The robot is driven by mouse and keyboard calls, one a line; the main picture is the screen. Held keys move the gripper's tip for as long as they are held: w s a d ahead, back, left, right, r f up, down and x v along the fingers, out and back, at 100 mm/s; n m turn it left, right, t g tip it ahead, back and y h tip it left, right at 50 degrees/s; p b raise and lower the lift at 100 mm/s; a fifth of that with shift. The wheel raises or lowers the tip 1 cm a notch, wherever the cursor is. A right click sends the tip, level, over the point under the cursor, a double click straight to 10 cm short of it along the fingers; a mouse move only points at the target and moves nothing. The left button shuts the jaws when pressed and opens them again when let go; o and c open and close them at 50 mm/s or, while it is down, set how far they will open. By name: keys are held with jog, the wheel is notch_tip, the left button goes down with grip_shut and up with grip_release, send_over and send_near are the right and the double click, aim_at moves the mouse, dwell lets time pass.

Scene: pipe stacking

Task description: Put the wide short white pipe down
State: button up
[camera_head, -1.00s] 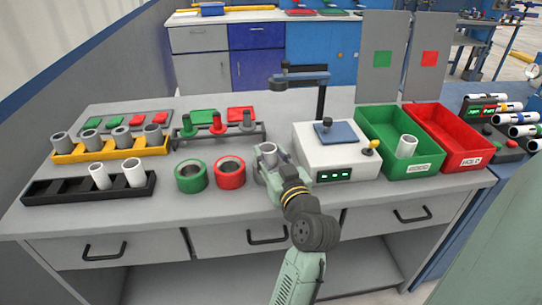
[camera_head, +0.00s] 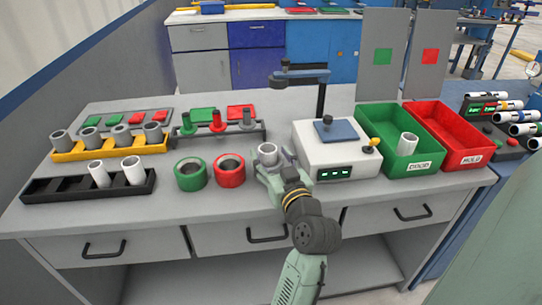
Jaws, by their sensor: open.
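A wide short whitish pipe (camera_head: 267,153) stands upright on the grey workbench (camera_head: 250,208), between the red ring and the white machine. My gripper (camera_head: 272,166) is open at the pipe's near side, with its fingers low and spread beside it. The fingers hide the pipe's lower part, so I cannot tell whether they touch it.
A green ring (camera_head: 190,175) and a red ring (camera_head: 229,171) lie to the left. The white machine (camera_head: 336,158) stands close on the right. A green bin (camera_head: 378,118) holds a white pipe (camera_head: 407,144); a red bin (camera_head: 470,152) is beside it. A black rack (camera_head: 60,190) holds two white pipes.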

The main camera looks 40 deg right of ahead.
jog(key=b+v, duration=0.2)
jog(key=v, duration=0.8)
jog(key=shift+r+b, duration=0.2)
jog(key=shift+b, duration=0.2)
jog(key=shift+a, duration=0.1)
